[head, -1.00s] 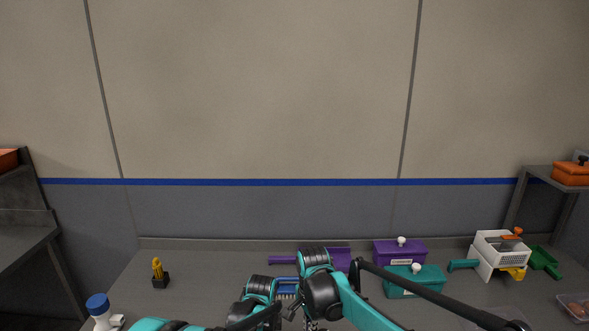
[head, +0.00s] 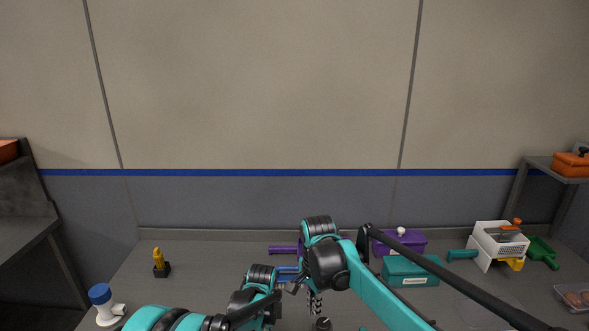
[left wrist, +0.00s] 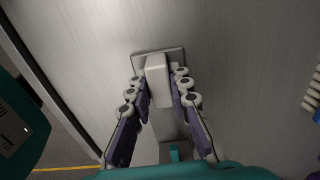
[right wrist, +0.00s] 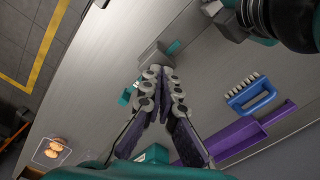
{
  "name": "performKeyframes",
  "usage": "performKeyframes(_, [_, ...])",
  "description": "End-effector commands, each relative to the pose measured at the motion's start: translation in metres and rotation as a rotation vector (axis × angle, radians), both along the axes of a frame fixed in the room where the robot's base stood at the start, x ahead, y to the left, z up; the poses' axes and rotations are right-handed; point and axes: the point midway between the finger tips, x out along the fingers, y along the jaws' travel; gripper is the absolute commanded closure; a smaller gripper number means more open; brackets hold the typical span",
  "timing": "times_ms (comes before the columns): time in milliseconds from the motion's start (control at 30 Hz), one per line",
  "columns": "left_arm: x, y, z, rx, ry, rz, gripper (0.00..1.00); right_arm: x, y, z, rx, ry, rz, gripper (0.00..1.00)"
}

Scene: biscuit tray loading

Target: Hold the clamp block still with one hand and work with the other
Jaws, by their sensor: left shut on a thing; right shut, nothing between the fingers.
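In the left wrist view a pale block on a flat plate, seemingly the clamp block (left wrist: 158,88), stands between the fingers of my left gripper (left wrist: 159,76). The left fingers are shut on its sides. In the right wrist view a grey block with a teal part (right wrist: 150,54) lies just beyond the fingertips of my right gripper (right wrist: 157,73); I cannot tell whether they touch. The right fingers are together and empty. In the head view my right gripper (head: 315,302) points down at the bench, and my arms hide much of the work spot.
A blue brush (right wrist: 250,95) and a purple dustpan (right wrist: 232,138) lie nearby. A purple box (head: 405,243), a teal box (head: 405,273) and a white basket (head: 497,240) stand to the right. A yellow-topped black item (head: 161,266) and a blue-capped white bottle (head: 103,305) stand left.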

Motion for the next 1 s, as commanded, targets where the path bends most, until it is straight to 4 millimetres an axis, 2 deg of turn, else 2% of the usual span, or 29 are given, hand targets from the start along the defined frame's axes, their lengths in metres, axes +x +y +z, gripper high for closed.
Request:
performKeyframes(67, [0.0, 0.001, -0.005, 0.0, 0.0, 0.002, 1.0, -0.009, -0.007, 0.002, 0.0, 0.0, 0.0, 1.0])
performKeyframes(167, [0.0, 0.0, -0.005, 0.0, 0.0, 0.002, 1.0, -0.011, -0.008, -0.001, 0.0, 0.0, 0.001, 1.0])
performKeyframes(700, [0.0, 0.0, -0.005, 0.0, 0.0, 0.002, 1.0, -0.01, -0.008, -0.061, 0.0, 0.0, 0.0, 1.0])
performKeyframes(1000, [0.0, 0.0, -0.005, 0.0, 0.0, 0.002, 1.0, -0.01, -0.008, -0.067, 0.0, 0.0, 0.0, 1.0])
